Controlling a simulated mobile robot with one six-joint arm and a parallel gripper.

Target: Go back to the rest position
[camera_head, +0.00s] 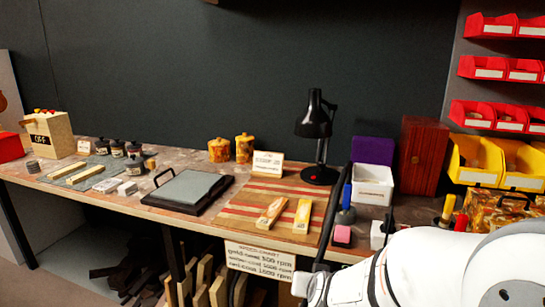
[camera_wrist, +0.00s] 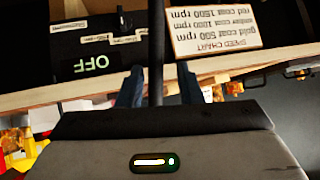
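My white arm fills the lower right corner of the head view, in front of the bench's right end. My gripper's fingers cannot be made out there. In the wrist view my gripper (camera_wrist: 159,86) has its two dark fingers apart. A thin black upright bar (camera_wrist: 156,45) shows between them, with gaps on both sides. I see nothing held. Past the fingertips are the bench's wooden edge (camera_wrist: 80,97), a speed chart sign (camera_wrist: 215,30) and a black box marked OFF (camera_wrist: 95,62), the lettering upside down.
The bench (camera_head: 120,194) carries a black desk lamp (camera_head: 314,120), a grey pad on a black tray (camera_head: 190,188), two wooden blocks on a striped board (camera_head: 240,209), a white bin (camera_head: 372,187) and amber jars (camera_head: 245,148). Red bins (camera_head: 487,116) hang at right. Wood pieces stand below.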

